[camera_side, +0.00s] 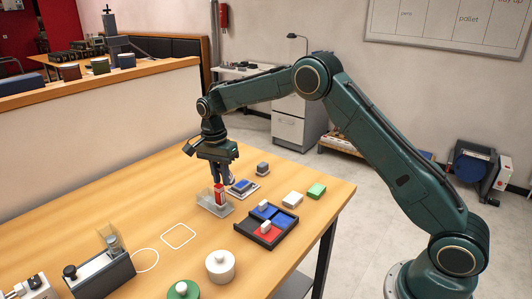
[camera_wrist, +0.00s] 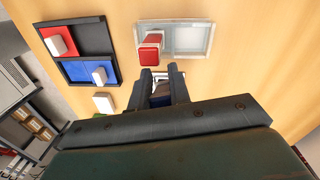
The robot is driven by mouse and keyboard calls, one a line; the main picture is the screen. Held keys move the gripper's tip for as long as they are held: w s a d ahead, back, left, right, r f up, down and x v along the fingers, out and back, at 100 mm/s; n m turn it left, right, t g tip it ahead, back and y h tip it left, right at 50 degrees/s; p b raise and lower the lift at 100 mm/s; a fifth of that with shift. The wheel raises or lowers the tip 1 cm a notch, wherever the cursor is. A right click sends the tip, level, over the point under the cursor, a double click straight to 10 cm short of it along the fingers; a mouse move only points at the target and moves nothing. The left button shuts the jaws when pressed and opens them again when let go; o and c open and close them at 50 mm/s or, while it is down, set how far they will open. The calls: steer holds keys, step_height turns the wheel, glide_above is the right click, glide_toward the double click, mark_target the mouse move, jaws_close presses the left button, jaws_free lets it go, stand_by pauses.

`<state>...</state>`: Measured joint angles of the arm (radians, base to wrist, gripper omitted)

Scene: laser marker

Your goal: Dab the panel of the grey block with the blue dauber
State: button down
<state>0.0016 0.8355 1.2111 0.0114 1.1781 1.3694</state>
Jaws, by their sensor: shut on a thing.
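My gripper (camera_side: 221,178) hangs low over the table, behind the clear tray in the side view. In the wrist view its fingers (camera_wrist: 162,86) are close around a dark bluish piece (camera_wrist: 161,95), which I take for the blue dauber. Most of it is hidden by the fingers. A small grey block (camera_side: 262,169) stands on the table behind and to the right of my gripper in the side view. I cannot make out its panel. A dark blue pad on a pale plate (camera_side: 243,187) lies just right of my fingers, apart from the grey block.
A clear tray (camera_side: 207,207) with an upright red-and-white block (camera_side: 219,194) is close in front. A black tray (camera_side: 248,239) with red and blue compartments holds white blocks. A white block (camera_side: 292,199) and green block (camera_side: 316,191) lie right. A lidded white pot (camera_side: 220,266) stands in front.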

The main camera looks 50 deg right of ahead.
steer(key=shift+r, duration=1.7)
steer(key=shift+r, duration=1.45)
steer(key=shift+d, duration=0.15)
steer(key=shift+d+r+t, duration=0.3)
steer(key=shift+d+t, duration=0.1)
steer(key=shift+d, duration=0.4)
steer(key=shift+d+r+n+t+y, duration=0.2)
steer(key=shift+d+r+t+y, duration=0.1)
steer(key=shift+d, duration=0.3)
steer(key=shift+d+r+n+t+y, duration=0.2)
steer(key=shift+d+r+y, duration=0.1)
steer(key=shift+d, duration=0.25)
steer(key=shift+s+d+r+n+t+y, duration=0.2)
steer(key=shift+s+d+r+t+y, duration=0.1)
steer(key=shift+d+r+y, duration=0.15)
steer(key=shift+s+d+r+n+t+y, duration=0.2)
steer(key=shift+d+r+t+y, duration=0.15)
steer(key=shift+r, duration=0.1)
steer(key=shift+f, duration=0.15)
